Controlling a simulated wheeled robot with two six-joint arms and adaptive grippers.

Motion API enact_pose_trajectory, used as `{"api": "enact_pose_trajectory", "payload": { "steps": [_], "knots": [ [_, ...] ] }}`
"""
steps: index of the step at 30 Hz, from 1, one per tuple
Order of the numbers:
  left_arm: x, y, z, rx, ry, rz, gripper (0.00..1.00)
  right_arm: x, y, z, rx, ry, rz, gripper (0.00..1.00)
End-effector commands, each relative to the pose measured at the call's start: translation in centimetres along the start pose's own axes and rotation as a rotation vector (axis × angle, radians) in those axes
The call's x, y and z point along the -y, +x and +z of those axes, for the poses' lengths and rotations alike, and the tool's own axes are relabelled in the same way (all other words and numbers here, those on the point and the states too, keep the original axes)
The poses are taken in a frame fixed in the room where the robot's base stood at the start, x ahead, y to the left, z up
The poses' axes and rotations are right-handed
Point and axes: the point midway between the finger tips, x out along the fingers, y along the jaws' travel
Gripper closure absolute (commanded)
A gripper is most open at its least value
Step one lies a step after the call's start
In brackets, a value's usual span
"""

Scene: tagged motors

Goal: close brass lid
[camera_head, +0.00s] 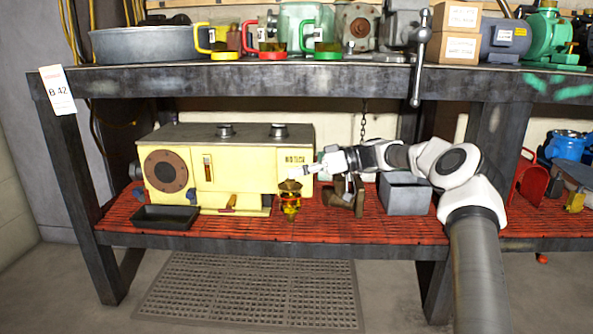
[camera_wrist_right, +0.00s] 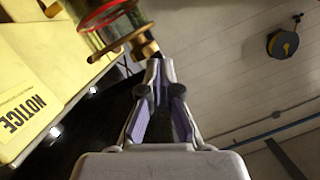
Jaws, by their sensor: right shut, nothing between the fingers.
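A small cup with a brass lid (camera_head: 290,186) stands at the front of the lower shelf, before the right end of the cream-yellow machine. Its body (camera_head: 290,206) looks yellow with some red. My left gripper is out of view.
The cream-yellow machine (camera_head: 245,180) is close on the left. A black tray (camera_head: 165,217) lies at the front left. A grey bin (camera_head: 405,194) and a brown metal part (camera_head: 345,197) stand to the right. The upper shelf (camera_head: 270,81) hangs overhead; the front is open.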

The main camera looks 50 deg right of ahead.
Motion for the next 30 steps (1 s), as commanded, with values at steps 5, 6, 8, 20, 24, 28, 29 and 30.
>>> {"api": "enact_pose_trajectory", "payload": {
  "steps": [5,6,8,20,24,28,29,30],
  "knots": [
    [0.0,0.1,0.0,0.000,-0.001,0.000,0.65,-0.1,0.1,0.4,0.000,0.000,0.000,1.00],
    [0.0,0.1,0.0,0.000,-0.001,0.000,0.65,-0.2,0.1,0.4,0.000,0.001,0.000,1.00],
    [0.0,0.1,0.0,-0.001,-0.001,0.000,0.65,-0.2,0.1,0.5,0.000,0.001,0.000,1.00],
    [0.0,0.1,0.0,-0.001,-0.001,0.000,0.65,-0.2,0.2,0.7,0.001,0.002,-0.001,1.00],
    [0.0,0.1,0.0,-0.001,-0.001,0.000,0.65,-0.2,0.2,0.7,0.002,0.003,-0.001,1.00],
    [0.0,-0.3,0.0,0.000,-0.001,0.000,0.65,0.2,0.3,0.0,0.002,0.002,-0.001,1.00],
    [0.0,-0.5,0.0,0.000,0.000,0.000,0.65,0.4,0.4,-0.4,0.002,0.001,-0.001,1.00],
    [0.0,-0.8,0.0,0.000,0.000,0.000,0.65,0.9,0.5,-1.1,0.001,0.000,-0.001,1.00]
  ]
}}
